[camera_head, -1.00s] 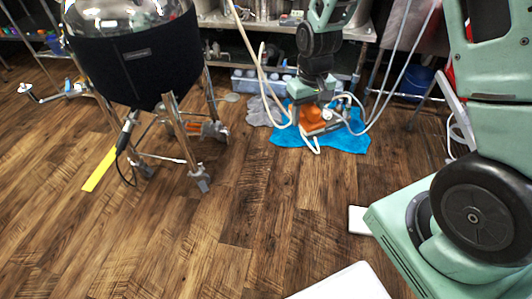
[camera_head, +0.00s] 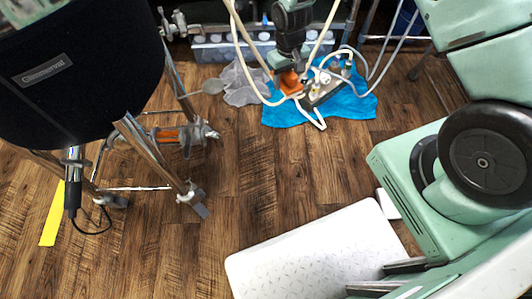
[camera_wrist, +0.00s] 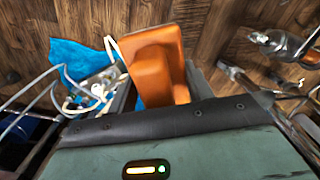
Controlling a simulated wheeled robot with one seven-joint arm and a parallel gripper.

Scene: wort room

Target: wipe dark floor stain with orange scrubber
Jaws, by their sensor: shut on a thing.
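The orange scrubber (camera_head: 290,81) is in my gripper, low over or beside the left part of a blue cloth (camera_head: 350,105) in the head view. In the wrist view the scrubber (camera_wrist: 153,66) is a smooth orange block between the two grey fingers of my gripper (camera_wrist: 157,85), which is shut on it. I cannot tell whether its underside touches the floor. I cannot make out a distinct dark stain on the brown wood floor (camera_head: 270,170); my gripper and the scrubber hide part of the floor.
A pump-like device with white hoses (camera_head: 328,88) stands on the blue cloth. A grey cloth (camera_head: 240,85) lies left of it. A black-wrapped kettle on metal legs (camera_head: 160,165) stands left. A white mat (camera_head: 310,250) lies in front. Floor between kettle and mat is clear.

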